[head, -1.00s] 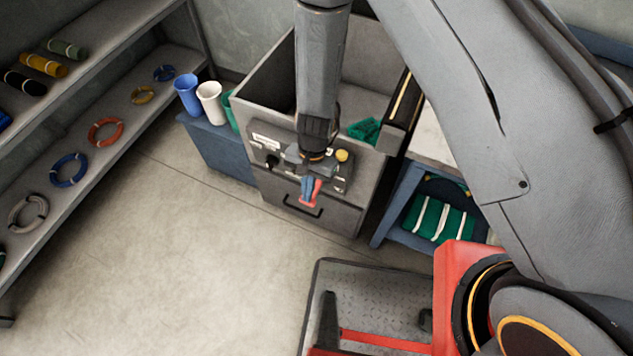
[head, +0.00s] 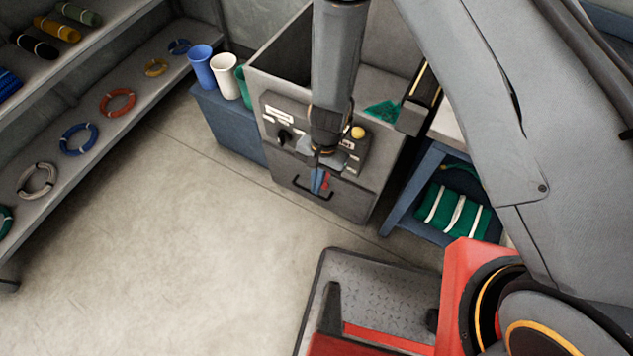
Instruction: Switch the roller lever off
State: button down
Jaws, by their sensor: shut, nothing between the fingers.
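The grey machine (head: 345,195) has a sloped control panel on its front. A black lever or knob (head: 284,137) sticks out at the panel's left, under white labels. It may be the roller lever, but the labels are too small to read. A round yellow button (head: 358,132) sits at the right. My gripper (head: 320,183), with one blue and one red finger, points down in front of the panel. Its fingers are shut and empty, to the right of the black lever and lower in the picture. My wrist hides the middle of the panel.
A blue cabinet (head: 232,140) with blue, white and green cups stands left of the machine. A blue-framed table (head: 400,190) with a green bundle (head: 452,209) stands right. Shelves with rope coils (head: 80,139) line the left wall. The floor between is clear.

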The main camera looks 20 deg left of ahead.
dwell(0.6)
jog(key=s+r, duration=0.3)
jog(key=r, duration=0.3)
jog(key=s+a+r+p, duration=0.1)
jog(key=s+r, duration=0.2)
jog(key=r, duration=0.3)
jog(key=shift+s+a, duration=0.3)
jog(key=shift+s, duration=0.1)
jog(key=w+d+r+n+t, duration=0.1)
jog(key=w+d+r, duration=0.8)
jog(key=d+r, duration=0.4)
jog(key=d+r+n+t, duration=0.1)
jog(key=d+r, duration=0.4)
jog(key=d, duration=0.4)
jog(key=d+r+t, duration=0.1)
jog(key=d+r, duration=0.5)
jog(key=d, duration=0.4)
jog(key=shift+s+d+n+h, duration=0.25)
jog(key=shift+s+n+h, duration=0.05)
jog(key=shift+s+n, duration=0.1)
